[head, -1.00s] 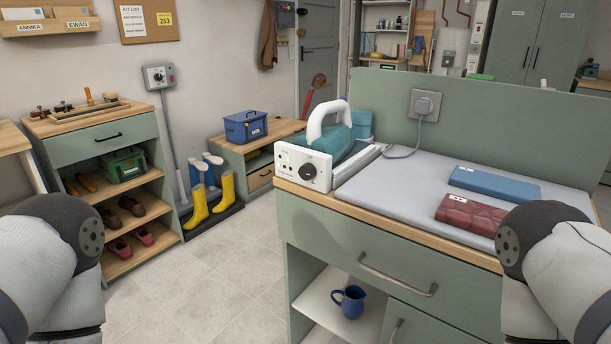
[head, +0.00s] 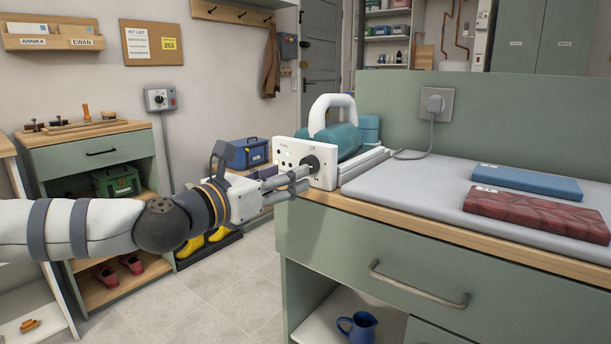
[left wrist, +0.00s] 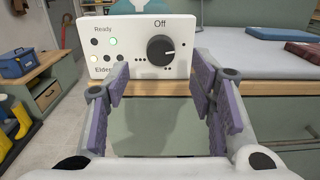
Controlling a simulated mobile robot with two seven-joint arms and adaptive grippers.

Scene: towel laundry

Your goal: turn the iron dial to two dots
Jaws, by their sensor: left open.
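The iron dial (left wrist: 160,49) is a round black knob on a white control panel (left wrist: 128,33) marked "Off" above it. Its pale pointer mark faces right in the left wrist view, away from "Off". Small dots are printed around the dial's lower half. In the head view the panel (head: 290,152) stands at the counter's left end, and the dial (head: 311,162) is partly behind my fingers. My left gripper (head: 300,181) is open, its fingers pointing at the panel. In the left wrist view the gripper (left wrist: 162,86) is below the dial, its fingers apart and empty. Contact cannot be told.
A grey padded top (head: 420,185) carries a blue folded towel (head: 527,182) and a red one (head: 535,213). The wooden counter edge (head: 430,227) runs beneath. Open floor lies at the left.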

